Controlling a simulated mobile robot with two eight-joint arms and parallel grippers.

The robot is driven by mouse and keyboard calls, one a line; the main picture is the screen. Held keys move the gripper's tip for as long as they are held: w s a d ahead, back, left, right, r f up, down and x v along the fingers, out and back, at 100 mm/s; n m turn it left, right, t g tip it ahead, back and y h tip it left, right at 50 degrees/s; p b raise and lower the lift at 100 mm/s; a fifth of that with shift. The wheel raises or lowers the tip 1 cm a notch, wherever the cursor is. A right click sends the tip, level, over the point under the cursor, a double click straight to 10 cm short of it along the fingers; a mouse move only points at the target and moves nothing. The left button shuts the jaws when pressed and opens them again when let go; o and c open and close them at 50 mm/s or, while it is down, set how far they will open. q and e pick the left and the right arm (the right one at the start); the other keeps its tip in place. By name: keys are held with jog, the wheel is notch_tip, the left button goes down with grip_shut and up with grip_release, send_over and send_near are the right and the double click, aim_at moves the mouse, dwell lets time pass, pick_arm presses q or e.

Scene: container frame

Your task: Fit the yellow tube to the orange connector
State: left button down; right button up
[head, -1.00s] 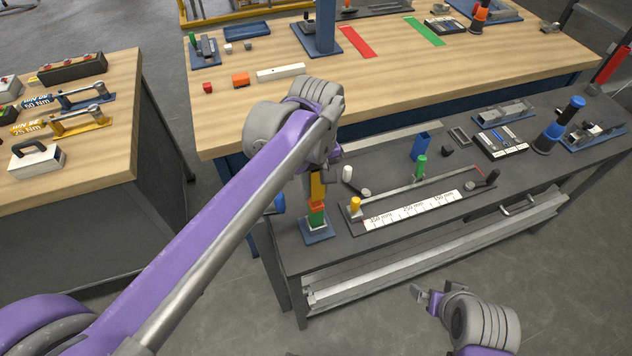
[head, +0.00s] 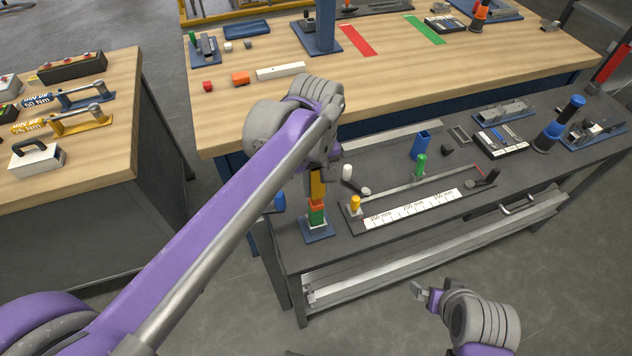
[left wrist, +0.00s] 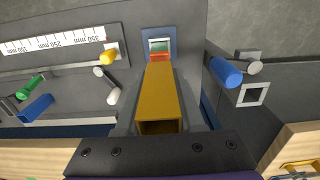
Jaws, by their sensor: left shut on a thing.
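My left gripper (left wrist: 161,112) is shut on the yellow tube (left wrist: 158,90). The tube is upright in the head view (head: 317,184), its lower end at the orange connector (head: 317,207). The connector sits on top of a green tube (head: 317,219), which stands upright on a small blue base plate (head: 317,233). In the left wrist view the orange connector (left wrist: 160,57) shows just past the tube's far end, in line with it. I cannot tell whether the tube is over the connector or only touching it. My right gripper (head: 423,294) is open and empty, in front of the bench.
A ruler fixture (head: 412,209) with a yellow knob (head: 355,203) and a green knob (head: 421,164) lies right of the base plate. A blue cylinder (left wrist: 226,72) stands on its other side. A blue holder (head: 421,144) stands behind. The dark bench's front edge is close.

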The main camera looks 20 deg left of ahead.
aim_at(316, 173)
pick_arm(q)
jog(key=shift+f+b, duration=0.85)
jog(key=shift+f, duration=0.75)
pick_arm(e)
jog(key=shift+s+f, duration=0.2)
jog(key=shift+f, duration=0.4)
jog(key=shift+s+f, duration=0.2)
jog(key=shift+f, duration=0.35)
pick_arm(q)
grip_release()
jog(key=shift+r, duration=0.15)
pick_arm(e)
jog(key=shift+r, duration=0.15)
pick_arm(q)
jog(key=shift+r+p, duration=1.95)
jog(key=shift+r, duration=1.45)
pick_arm(e)
jog(key=r, duration=0.1)
jog(key=w+r, duration=0.1)
jog(key=r, duration=0.1)
jog(key=w+r, duration=0.1)
jog(key=r, duration=0.1)
jog(key=shift+w+r, duration=0.1)
jog(key=shift+w, duration=0.05)
